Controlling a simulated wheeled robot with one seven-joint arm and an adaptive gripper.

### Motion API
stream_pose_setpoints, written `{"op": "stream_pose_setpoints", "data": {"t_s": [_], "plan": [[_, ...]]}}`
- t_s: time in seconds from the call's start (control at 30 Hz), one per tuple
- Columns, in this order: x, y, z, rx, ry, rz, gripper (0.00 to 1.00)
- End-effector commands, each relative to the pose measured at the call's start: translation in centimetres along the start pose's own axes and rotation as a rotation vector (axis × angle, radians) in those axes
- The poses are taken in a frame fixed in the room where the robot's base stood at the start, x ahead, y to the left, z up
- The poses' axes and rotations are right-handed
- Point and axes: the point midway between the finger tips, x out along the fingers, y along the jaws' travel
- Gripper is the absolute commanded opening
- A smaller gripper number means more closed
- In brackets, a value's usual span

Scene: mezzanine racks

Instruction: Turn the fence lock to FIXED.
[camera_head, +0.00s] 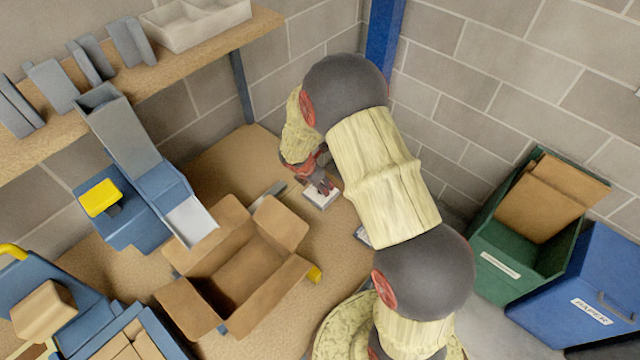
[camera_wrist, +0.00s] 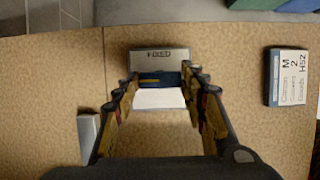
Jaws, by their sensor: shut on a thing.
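The fence lock (camera_wrist: 160,55) is a small block with a pale plate that reads FIXED at the top of the wrist view. A dark blue bar with a yellow mark and a white face below it show between my fingers. My gripper (camera_wrist: 160,80) has one finger at each side of this part and is shut on it. In the head view my gripper (camera_head: 322,184) reaches down to the white-faced lock (camera_head: 321,201) on the bench. The fingers partly cover the lock there, and its setting cannot be read from that view.
An open cardboard box (camera_head: 240,270) stands left of the lock, with a grey metal piece (camera_head: 264,192) between. A small labelled box (camera_wrist: 287,77) lies right of the lock in the wrist view. Green (camera_head: 480,235) and blue (camera_head: 590,280) bins stand at the right.

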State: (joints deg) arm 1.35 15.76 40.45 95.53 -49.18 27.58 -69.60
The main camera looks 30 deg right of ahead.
Motion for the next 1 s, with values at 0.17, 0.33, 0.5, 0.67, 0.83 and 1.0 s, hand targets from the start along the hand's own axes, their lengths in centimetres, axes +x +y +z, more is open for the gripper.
{"op": "stream_pose_setpoints", "data": {"t_s": [0.17, 0.33, 0.5, 0.67, 0.83, 1.0], "plan": [[-0.01, 0.03, 0.00, 0.001, 0.000, 0.000, 0.17], [-0.01, 0.07, -0.01, 0.021, 0.000, -0.008, 0.17], [-0.04, 0.14, 0.02, 0.086, 0.000, -0.035, 0.17], [-0.03, 0.21, 0.03, 0.193, 0.000, -0.080, 0.17], [0.00, 0.32, 0.08, 0.338, 0.000, -0.140, 0.17], [0.04, 0.43, 0.15, 0.488, -0.001, -0.201, 0.17]]}}
